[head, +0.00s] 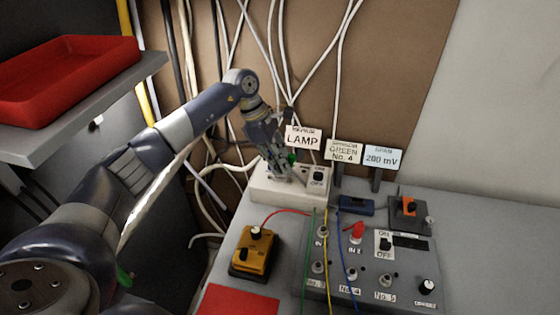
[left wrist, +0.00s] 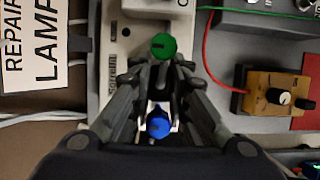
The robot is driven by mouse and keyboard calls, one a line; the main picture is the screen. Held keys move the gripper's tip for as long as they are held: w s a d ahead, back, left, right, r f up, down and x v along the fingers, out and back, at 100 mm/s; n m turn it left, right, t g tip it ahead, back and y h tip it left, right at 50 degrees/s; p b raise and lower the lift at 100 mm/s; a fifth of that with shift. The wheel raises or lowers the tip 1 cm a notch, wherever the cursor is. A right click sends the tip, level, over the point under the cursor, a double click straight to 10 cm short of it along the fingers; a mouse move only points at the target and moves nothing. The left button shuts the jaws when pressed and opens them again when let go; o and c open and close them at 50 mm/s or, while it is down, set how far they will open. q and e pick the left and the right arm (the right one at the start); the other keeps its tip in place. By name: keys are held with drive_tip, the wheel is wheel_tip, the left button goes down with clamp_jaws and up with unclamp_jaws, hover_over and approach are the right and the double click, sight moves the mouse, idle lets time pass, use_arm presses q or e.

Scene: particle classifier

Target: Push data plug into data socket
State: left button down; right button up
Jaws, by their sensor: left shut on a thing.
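My left gripper (head: 282,172) is down at the top of the white socket box (head: 275,193). In the left wrist view its fingers (left wrist: 160,78) are closed in over the box. A blue round piece (left wrist: 159,123) with white around it shows between them. I take it for the data plug, held by the fingers. The data socket is hidden under the gripper, and I cannot tell how deep the plug sits. A round green piece (left wrist: 163,46) stands just beyond the fingertips; it shows small beside the gripper in the head view (head: 291,158). My right gripper is out of view.
A LAMP sign (head: 302,138) stands behind the box, with other signs to its right. A yellow box with knobs (head: 255,249) is in front, beside a grey control panel (head: 370,265). White cables hang behind. A red tray (head: 66,82) is on a shelf at left.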

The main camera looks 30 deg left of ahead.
use_arm(q)
drive_tip(key=shift+f+b, duration=0.55)
drive_tip(key=shift+f, duration=0.25)
drive_tip(key=c, duration=1.4)
unclamp_jaws()
drive_tip(key=shift+f, duration=0.1)
drive_tip(key=shift+c, duration=0.2)
drive_tip(key=v, duration=0.7)
drive_tip(key=shift+a+r, duration=0.1)
drive_tip(key=shift+r, duration=0.2)
